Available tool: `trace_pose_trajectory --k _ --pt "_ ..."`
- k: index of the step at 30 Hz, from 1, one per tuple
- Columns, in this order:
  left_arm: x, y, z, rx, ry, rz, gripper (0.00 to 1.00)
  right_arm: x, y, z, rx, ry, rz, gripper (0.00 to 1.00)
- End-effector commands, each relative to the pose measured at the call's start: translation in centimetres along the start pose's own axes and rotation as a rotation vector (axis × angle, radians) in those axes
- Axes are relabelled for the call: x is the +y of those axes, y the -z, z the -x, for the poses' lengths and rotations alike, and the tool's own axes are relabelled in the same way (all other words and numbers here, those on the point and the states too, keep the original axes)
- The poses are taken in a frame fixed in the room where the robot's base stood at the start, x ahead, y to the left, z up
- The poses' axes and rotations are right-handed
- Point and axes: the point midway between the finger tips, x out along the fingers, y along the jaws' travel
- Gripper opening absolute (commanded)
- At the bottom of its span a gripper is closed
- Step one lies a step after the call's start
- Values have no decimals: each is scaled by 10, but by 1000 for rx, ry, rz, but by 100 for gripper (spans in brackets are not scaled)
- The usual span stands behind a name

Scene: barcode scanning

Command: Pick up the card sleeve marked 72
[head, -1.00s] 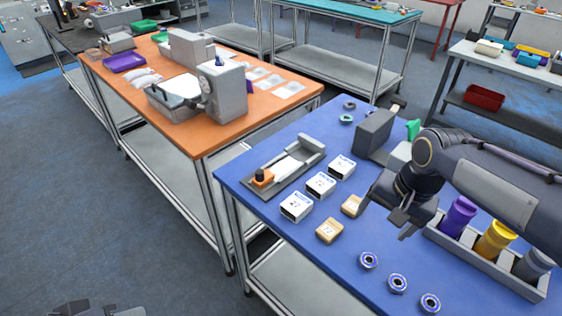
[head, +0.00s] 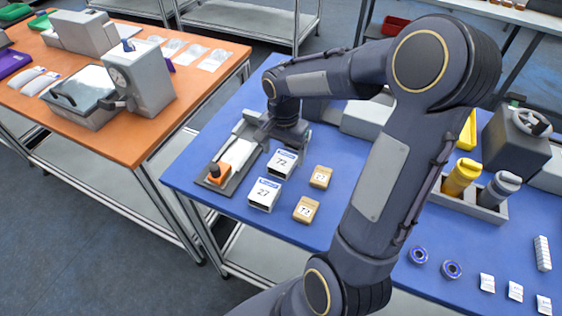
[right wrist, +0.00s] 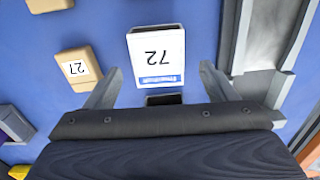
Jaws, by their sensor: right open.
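The card sleeve marked 72 (head: 282,163) is white with a blue band and lies on the blue table. In the right wrist view the sleeve (right wrist: 156,52) appears upside down, in front of and between the open fingertips. My right gripper (head: 279,138) is just behind it in the head view. In the right wrist view the gripper (right wrist: 158,80) is open and empty, its fingers apart on either side of the sleeve's near end. A similar sleeve marked 27 (head: 264,194) lies nearer the table's front edge. My left gripper is out of view.
A grey tray (head: 219,186) with an orange-topped part lies left of the sleeves. Two tan blocks, one (head: 320,177) and another (head: 306,209), lie to the right. A holder with yellow (head: 461,178) and grey bottles stands farther right. My right arm hides much of the table.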

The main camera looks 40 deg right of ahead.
Motion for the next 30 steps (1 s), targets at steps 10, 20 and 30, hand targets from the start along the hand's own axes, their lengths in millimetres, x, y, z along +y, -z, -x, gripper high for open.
trace_pose_trajectory --k 10,20,30 --pt "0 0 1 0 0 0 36 0 1 -20 1 1 0 78" --pt "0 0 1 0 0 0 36 1 1 -19 1 1 0 44" --pt "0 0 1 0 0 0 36 0 1 -19 2 1 0 31"
